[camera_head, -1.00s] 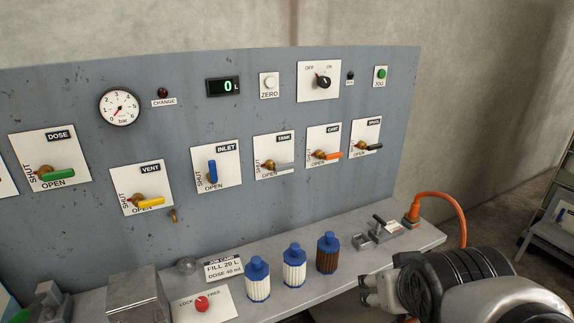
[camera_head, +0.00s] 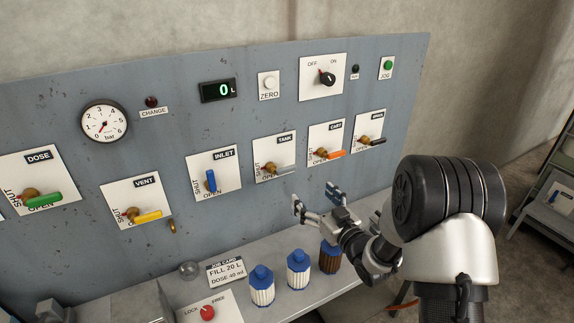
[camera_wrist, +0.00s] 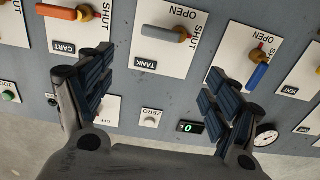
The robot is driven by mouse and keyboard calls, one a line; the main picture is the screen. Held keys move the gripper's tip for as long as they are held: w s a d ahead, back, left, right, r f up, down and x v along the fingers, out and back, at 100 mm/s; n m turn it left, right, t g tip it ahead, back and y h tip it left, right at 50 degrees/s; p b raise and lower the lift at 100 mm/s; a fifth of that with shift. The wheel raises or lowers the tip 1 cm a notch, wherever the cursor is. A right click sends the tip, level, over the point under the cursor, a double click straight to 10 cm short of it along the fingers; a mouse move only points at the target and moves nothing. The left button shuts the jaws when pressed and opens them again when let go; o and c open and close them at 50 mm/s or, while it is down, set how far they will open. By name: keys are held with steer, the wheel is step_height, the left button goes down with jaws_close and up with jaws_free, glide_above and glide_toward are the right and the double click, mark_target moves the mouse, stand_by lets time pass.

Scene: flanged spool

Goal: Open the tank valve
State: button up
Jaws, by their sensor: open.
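The tank valve is on a white plate marked TANK (camera_head: 287,150) on the grey panel. Its grey lever (camera_head: 285,171) points sideways to the right from a brass hub (camera_head: 268,167). In the wrist view, which is upside down, the grey lever (camera_wrist: 160,34) lies between and beyond my two fingers, with the hub (camera_wrist: 182,33) at its right end. My gripper (camera_head: 315,198) is open and empty, below the TANK plate and in front of the panel. Its fingers (camera_wrist: 160,68) are spread wide and appear clear of the lever.
The cart valve's orange lever (camera_head: 329,155) is to the right, and the inlet valve's blue lever (camera_head: 211,181) is to the left. Blue-capped bottles (camera_head: 298,270) stand on the bench below my gripper. The display (camera_head: 218,90) reads 0 L.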

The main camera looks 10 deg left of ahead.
mark_target(281, 168)
steer(key=b+x, duration=0.1)
steer(key=x, duration=1.5)
steer(key=shift+w+a+b, duration=0.3)
steer(key=shift+b, duration=0.05)
steer(key=shift+c, duration=0.3)
steer(key=shift+d+r, duration=0.1)
steer(key=shift+r, duration=0.15)
steer(key=c, duration=1.4)
steer(key=shift+c, duration=0.2)
